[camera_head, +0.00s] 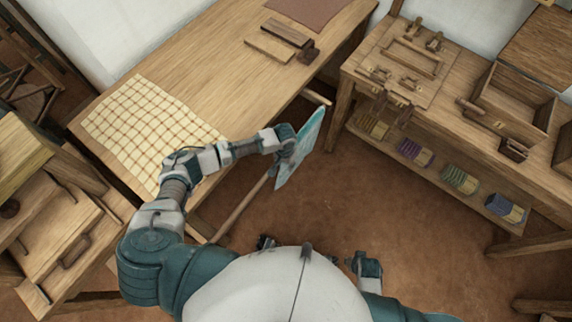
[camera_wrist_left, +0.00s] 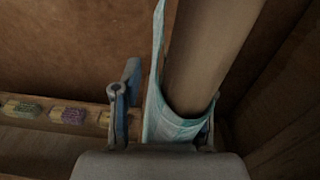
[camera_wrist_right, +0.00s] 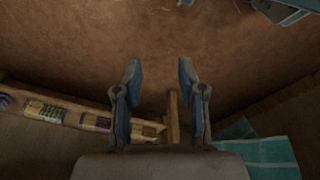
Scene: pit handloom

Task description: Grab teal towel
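The teal towel (camera_head: 308,138) hangs over a wooden rod (camera_head: 240,208) along the front of the left table. My left gripper (camera_head: 287,147) is at the towel's left side. In the left wrist view, the towel (camera_wrist_left: 165,128) curves around the rod (camera_wrist_left: 208,55) between the fingers of my left gripper (camera_wrist_left: 165,108). A gap shows between its left finger and the cloth, so it is open; its right finger is partly hidden. My right gripper (camera_wrist_right: 160,90) is open and empty, with part of the towel (camera_wrist_right: 262,150) to its right.
A checked cloth (camera_head: 140,125) and wooden blocks (camera_head: 270,45) lie on the left table (camera_head: 205,62). A workbench (camera_head: 455,115) on the right has a box, tools and a lower shelf with coloured bundles (camera_head: 460,180). Bare floor (camera_head: 390,225) lies between them.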

